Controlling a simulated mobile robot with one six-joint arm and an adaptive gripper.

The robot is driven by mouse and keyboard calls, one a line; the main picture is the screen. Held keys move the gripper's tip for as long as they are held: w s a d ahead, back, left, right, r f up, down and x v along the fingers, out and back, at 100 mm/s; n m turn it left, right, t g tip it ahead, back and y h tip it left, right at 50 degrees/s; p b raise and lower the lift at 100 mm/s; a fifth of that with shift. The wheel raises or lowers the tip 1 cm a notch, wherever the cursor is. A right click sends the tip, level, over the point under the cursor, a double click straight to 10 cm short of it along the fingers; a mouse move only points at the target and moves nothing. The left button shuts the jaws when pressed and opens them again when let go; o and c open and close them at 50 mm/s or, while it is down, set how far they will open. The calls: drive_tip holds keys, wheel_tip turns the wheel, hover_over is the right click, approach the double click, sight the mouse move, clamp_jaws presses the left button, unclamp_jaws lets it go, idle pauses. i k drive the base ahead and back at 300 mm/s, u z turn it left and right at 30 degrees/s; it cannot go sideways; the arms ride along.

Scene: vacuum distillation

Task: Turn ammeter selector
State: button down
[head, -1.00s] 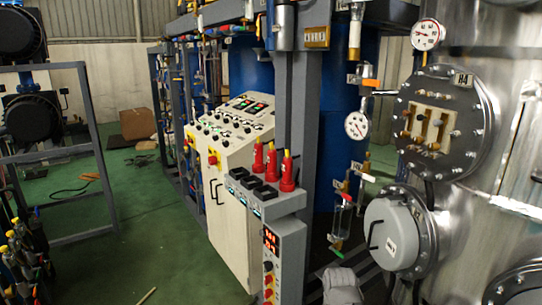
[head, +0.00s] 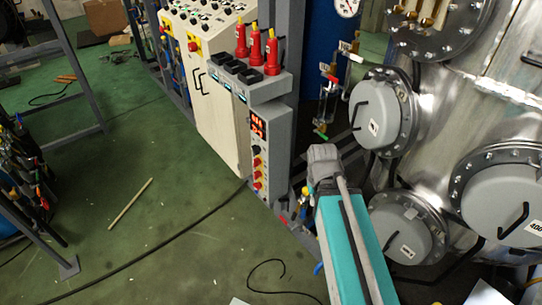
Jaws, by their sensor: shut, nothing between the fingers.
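A grey box (head: 281,140) with a red digital display (head: 258,128) is on the post in the middle of the head view. Small red, black and yellow knobs (head: 257,162) run down its front. A cream control cabinet (head: 222,118) stands left of it, with rows of dark knobs (head: 203,14) on its sloped top, partly cut off by the upper edge. I cannot tell which knob is the ammeter selector; no label is readable. My teal and grey arm rises from the lower edge right of the box.
Several red bottle-like parts (head: 255,46) stand on a shelf above the box. A steel vessel with round grey covers (head: 381,115) fills the right. A stick (head: 130,203) and a dark cable (head: 160,246) lie on the green floor, which is largely open at left.

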sight(256, 149)
drive_tip(key=z, duration=0.05)
drive_tip(key=k, duration=1.35)
drive_tip(key=z, duration=0.15)
drive_tip(key=i, duration=1.95)
drive_tip(key=u, duration=0.75)
